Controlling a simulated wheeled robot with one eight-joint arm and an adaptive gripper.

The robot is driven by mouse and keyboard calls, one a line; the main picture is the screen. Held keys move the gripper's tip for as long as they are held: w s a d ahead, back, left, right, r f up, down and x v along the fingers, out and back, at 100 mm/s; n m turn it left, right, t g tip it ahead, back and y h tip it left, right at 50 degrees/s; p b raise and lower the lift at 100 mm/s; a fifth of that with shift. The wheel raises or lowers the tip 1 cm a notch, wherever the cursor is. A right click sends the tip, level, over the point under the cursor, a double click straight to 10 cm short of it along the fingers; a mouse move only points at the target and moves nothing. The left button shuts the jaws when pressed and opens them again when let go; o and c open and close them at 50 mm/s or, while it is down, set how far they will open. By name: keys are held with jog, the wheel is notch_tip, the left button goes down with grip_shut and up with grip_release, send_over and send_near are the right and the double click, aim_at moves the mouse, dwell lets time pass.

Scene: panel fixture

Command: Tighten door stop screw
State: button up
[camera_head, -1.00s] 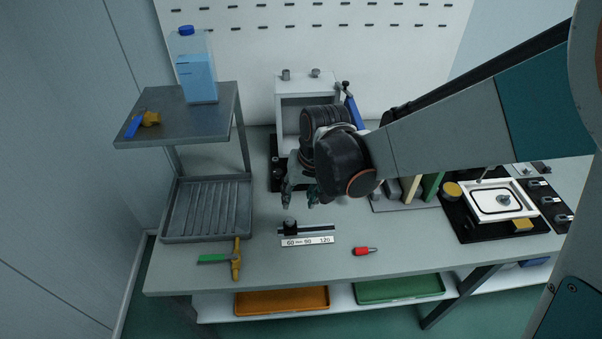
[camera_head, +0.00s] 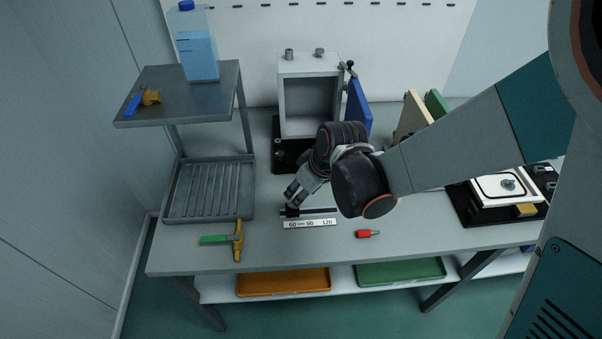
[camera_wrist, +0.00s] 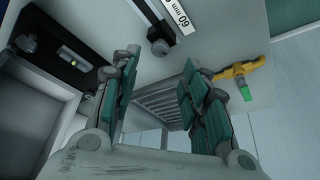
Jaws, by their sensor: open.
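A dark rail (camera_head: 322,212) with a white 60-90-120 label (camera_head: 310,223) lies near the table's front. A black knobbed block sits at its left end; it shows clearly in the wrist view (camera_wrist: 160,43). My gripper (camera_head: 292,194) points down-left just above that block in the head view, its fingers spread with nothing between them. In the wrist view the gripper (camera_wrist: 160,72) is open, with the block beyond the left fingertip. I cannot tell any contact. A grey box fixture (camera_head: 284,100) with an open blue door (camera_head: 358,108) stands behind. No separate door stop screw is identifiable.
A ribbed grey tray (camera_head: 208,190) and a green-and-yellow tool (camera_head: 237,240) lie left. A red-handled item (camera_head: 367,234) lies right of the rail. A raised shelf (camera_head: 185,95) holds a blue bottle (camera_head: 198,55). The front table strip is mostly clear.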

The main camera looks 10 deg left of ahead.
jog(key=b+x, duration=0.4)
jog(key=x, duration=0.3)
jog(key=shift+a+f, duration=0.15)
jog(key=shift+f, duration=0.15)
jog(key=shift+c, duration=0.6)
grip_shut()
